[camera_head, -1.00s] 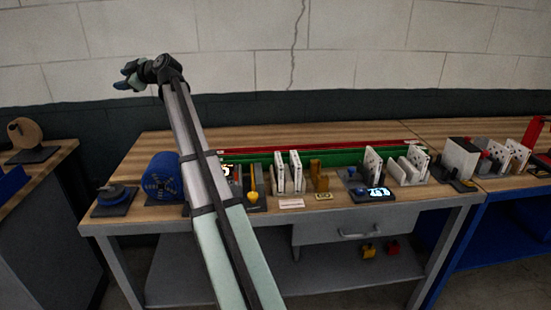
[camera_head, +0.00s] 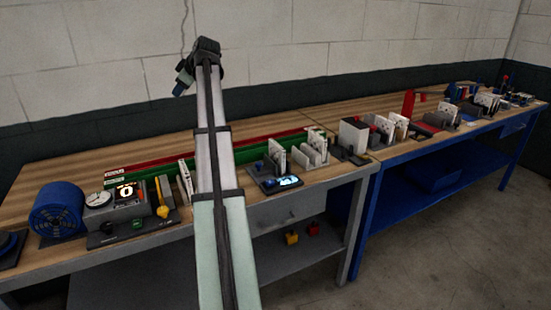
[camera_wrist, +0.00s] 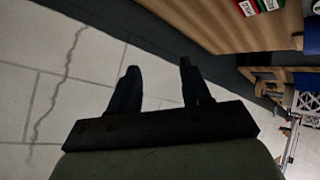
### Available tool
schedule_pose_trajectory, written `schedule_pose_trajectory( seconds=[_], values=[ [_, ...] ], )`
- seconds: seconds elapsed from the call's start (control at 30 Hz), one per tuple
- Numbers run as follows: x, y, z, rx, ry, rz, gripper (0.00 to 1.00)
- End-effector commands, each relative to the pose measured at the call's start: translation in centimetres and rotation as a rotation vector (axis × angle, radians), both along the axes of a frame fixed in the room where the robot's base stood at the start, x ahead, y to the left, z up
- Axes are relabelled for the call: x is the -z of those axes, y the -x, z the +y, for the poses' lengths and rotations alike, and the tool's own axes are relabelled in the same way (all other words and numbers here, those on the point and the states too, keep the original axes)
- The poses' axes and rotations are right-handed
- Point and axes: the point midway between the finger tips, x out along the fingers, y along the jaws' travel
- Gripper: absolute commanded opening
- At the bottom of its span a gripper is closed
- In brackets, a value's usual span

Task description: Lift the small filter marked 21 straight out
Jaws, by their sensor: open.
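My gripper (camera_head: 183,82) is raised high against the wall in the head view, well above the bench and apart from everything. In the wrist view my gripper (camera_wrist: 158,68) shows two dark fingers spread apart with nothing between them. White panel-like filters stand upright on the bench: one behind a lit display (camera_head: 277,156), several in a grey rack (camera_head: 313,153), and one beside my arm (camera_head: 185,178), partly hidden by it. Any mark 21 is too small to read, so I cannot tell which filter carries it.
A blue round housing (camera_head: 58,212) and a gauge unit (camera_head: 128,198) stand on the left of the wooden bench (camera_head: 75,160). A red and green strip (camera_head: 150,165) runs along its back. A white block (camera_head: 353,137) stands right, with a blue-framed bench (camera_head: 420,190) beyond.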

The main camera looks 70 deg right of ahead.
Motion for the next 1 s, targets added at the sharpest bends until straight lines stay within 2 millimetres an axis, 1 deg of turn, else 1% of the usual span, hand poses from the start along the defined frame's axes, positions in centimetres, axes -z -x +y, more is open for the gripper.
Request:
schedule_pose_trajectory(
  seconds=[0.03, 0.07, 0.1, 0.17, 0.2, 0.27, 0.3, 0.37, 0.4, 0.5, 0.6, 0.7, 0.73, 0.87, 1.0],
  values=[
    [1.5, 2.9, -1.7, 0.067, -0.047, 0.027, 0.48],
    [2.3, 4.5, -2.6, 0.106, -0.074, 0.041, 0.48],
    [3.3, 6.7, -3.6, 0.158, -0.110, 0.061, 0.48],
    [4.8, 9.9, -5.1, 0.241, -0.165, 0.089, 0.48],
    [5.8, 12.1, -6.0, 0.294, -0.203, 0.106, 0.48],
    [7.2, 15.5, -7.1, 0.379, -0.258, 0.131, 0.48],
    [8.1, 17.7, -7.8, 0.435, -0.292, 0.146, 0.48],
    [9.4, 20.9, -8.6, 0.517, -0.343, 0.167, 0.48],
    [10.2, 22.9, -9.0, 0.568, -0.374, 0.180, 0.48],
    [11.8, 27.2, -9.8, 0.681, -0.440, 0.205, 0.48],
    [12.8, 30.3, -10.1, 0.763, -0.487, 0.221, 0.48],
    [13.5, 32.1, -10.3, 0.813, -0.516, 0.230, 0.48],
    [13.7, 32.4, -10.3, 0.823, -0.521, 0.232, 0.48],
    [14.7, 32.6, -10.5, 0.838, -0.530, 0.236, 0.48],
    [16.7, 32.0, -11.1, 0.836, -0.531, 0.237, 0.48]
  ],
)
